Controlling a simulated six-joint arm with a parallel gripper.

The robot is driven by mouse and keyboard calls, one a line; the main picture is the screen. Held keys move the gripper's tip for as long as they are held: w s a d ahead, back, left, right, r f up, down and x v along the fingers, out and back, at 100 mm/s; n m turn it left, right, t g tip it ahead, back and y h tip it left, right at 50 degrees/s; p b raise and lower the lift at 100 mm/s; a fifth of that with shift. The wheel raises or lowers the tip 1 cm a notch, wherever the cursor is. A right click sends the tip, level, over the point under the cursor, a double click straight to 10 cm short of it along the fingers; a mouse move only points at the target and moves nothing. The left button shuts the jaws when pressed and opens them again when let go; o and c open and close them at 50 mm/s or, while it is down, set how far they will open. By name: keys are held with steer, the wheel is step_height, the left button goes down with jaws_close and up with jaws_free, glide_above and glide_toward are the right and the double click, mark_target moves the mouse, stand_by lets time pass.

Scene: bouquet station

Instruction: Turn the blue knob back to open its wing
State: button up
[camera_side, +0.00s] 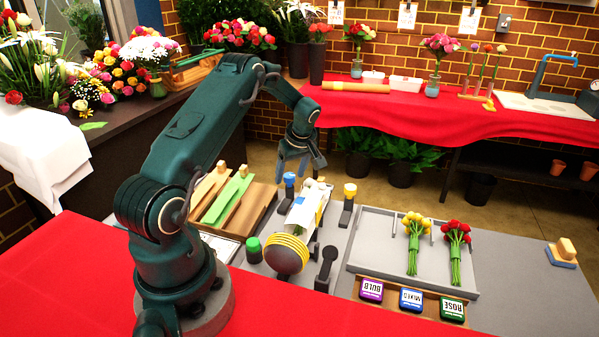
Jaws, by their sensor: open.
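The blue knob (289,179) stands upright on a dark post at the back left of the wrapping station. My gripper (301,166) hangs just above and slightly right of it, fingers pointing down and spread apart. The gripper looks empty and does not appear to touch the knob, though the exact gap is hard to judge. Beside the knob lies a white wrap or panel (304,212) with some green and yellow showing; I cannot tell which part of it is the blue knob's wing, or how far that wing is turned.
A yellow knob (350,189) stands to the right, and a green knob (253,246) at front left. A yellow-ringed roll (287,253) and a black lever (326,264) are in front. A grey tray (378,257) holds yellow and red bouquets. A wooden rack (258,203) stands left.

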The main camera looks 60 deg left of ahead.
jaws_close()
steer(key=shift+s+m, duration=0.1)
steer(key=shift+m, duration=0.3)
steer(key=m+t, duration=0.1)
steer(key=m, duration=0.2)
steer(key=shift+s+m+t, duration=0.15)
steer(key=shift+m+t, duration=0.25)
steer(key=m, duration=0.2)
steer(key=m+t+h, duration=0.1)
steer(key=m, duration=0.2)
steer(key=shift+s+a+t, duration=0.15)
steer(key=shift+t, duration=0.15)
steer(key=m+h, duration=0.1)
steer(key=m, duration=0.1)
steer(key=m+t, duration=0.1)
steer(key=m, duration=0.1)
steer(key=shift+s+a+m+h, duration=0.1)
steer(key=shift+a+m+h, duration=0.1)
steer(key=shift+m+h, duration=0.15)
steer(key=shift+a+m+h, duration=0.1)
steer(key=shift+m+h, duration=0.75)
steer(key=shift+m, duration=1.1)
